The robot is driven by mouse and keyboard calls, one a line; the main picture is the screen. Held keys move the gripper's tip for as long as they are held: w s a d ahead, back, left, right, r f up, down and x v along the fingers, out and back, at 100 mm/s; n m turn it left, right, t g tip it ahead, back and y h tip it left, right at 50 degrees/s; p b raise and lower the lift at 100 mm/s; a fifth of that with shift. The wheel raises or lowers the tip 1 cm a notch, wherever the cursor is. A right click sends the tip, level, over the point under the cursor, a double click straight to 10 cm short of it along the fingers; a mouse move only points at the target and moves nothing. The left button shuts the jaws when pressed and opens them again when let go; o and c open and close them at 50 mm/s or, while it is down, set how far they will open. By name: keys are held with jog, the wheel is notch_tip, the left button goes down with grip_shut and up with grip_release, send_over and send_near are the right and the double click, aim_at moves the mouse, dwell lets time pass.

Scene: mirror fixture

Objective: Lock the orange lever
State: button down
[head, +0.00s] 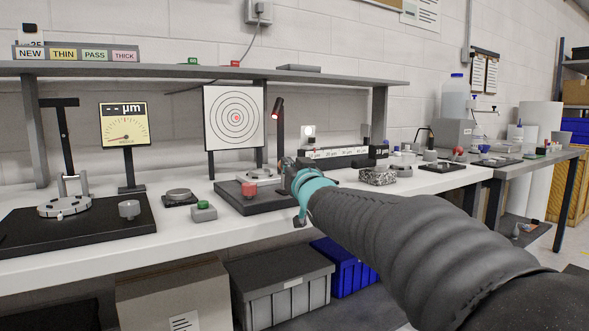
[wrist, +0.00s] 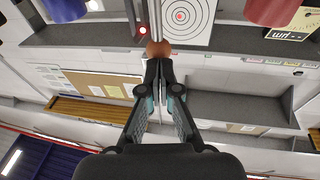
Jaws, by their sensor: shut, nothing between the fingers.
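In the wrist view, an orange-brown ball-shaped knob (wrist: 158,48), seemingly the end of the orange lever, sits right at the tips of my gripper (wrist: 158,66). The fingers are closed together with nothing held between them. I cannot tell whether the tips touch the knob. A thin pale rod runs up behind the knob. In the head view my gripper (head: 290,168) is over the right side of the mirror fixture's black base (head: 262,204). My gripper and arm hide the lever there. A red knob (head: 249,188) stands at the fixture's front left.
The wrist view also shows a red cylinder (wrist: 270,10) and a blue cylinder (wrist: 65,8) close by. A target board (head: 234,118) stands behind the fixture. A speckled block (head: 378,177) lies right of my gripper.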

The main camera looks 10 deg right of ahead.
jog(key=shift+w+a+r, duration=0.25)
jog(key=shift+w, duration=0.35)
jog(key=shift+w+a+r, duration=0.2)
jog(key=shift+w, duration=0.45)
jog(key=shift+s+r, duration=0.4)
jog(key=shift+s, duration=0.1)
jog(key=s+d+r, duration=0.1)
jog(key=s+r, duration=0.1)
jog(key=s, duration=0.3)
jog(key=s+d+r+p, duration=0.1)
jog(key=s+r, duration=0.2)
jog(key=s, duration=0.3)
jog(key=shift+s+r, duration=0.15)
jog(key=shift+r, duration=0.2)
